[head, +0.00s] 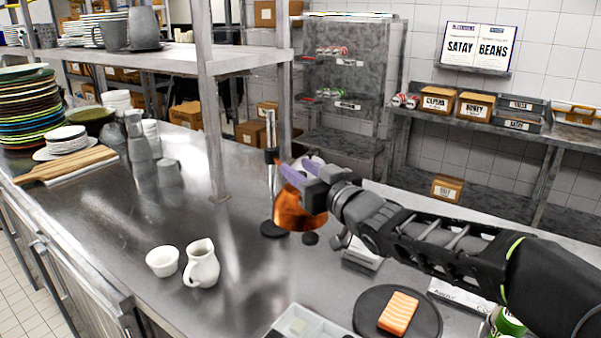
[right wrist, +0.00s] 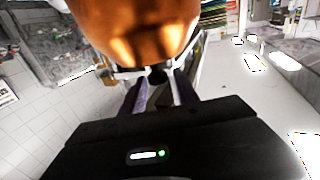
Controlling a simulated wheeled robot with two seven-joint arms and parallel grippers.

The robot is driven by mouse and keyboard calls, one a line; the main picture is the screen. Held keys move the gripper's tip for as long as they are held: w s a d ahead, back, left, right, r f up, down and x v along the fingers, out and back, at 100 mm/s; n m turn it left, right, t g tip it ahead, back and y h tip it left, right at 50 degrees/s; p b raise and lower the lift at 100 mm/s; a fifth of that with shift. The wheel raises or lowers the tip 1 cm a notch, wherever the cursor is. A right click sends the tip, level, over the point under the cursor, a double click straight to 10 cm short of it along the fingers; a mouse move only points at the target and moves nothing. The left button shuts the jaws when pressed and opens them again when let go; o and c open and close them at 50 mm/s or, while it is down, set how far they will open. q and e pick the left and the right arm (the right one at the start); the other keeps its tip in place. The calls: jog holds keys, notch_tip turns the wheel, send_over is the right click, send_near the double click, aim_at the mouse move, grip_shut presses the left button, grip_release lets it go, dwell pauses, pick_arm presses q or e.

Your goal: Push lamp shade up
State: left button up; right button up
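The heat lamp's copper shade (head: 292,212) hangs low over the steel counter, beside an upright chrome post (head: 271,185) with a black collar (head: 271,156) and round black base (head: 273,229). My right gripper (head: 291,172) reaches in from the right, at the shade's upper part, and partly covers it. Its purple-grey fingers stand apart. In the right wrist view the shade (right wrist: 135,30) fills the top, just beyond the fingers (right wrist: 160,84); a small dark part shows between their tips. I cannot tell whether the fingers touch the lamp. My left gripper is not in view.
A shelf post (head: 208,130) stands left of the lamp. A white jug (head: 202,265) and cup (head: 162,261) stand in front of it. A black plate (head: 367,305) with salmon lies under my right arm. Stacked plates (head: 28,110) stand far left.

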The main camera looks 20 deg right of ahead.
jog(key=shift+o, duration=0.2)
jog(key=shift+f, duration=0.15)
jog(key=s+d, duration=0.1)
jog(key=s, duration=0.6)
jog(key=shift+s, duration=0.35)
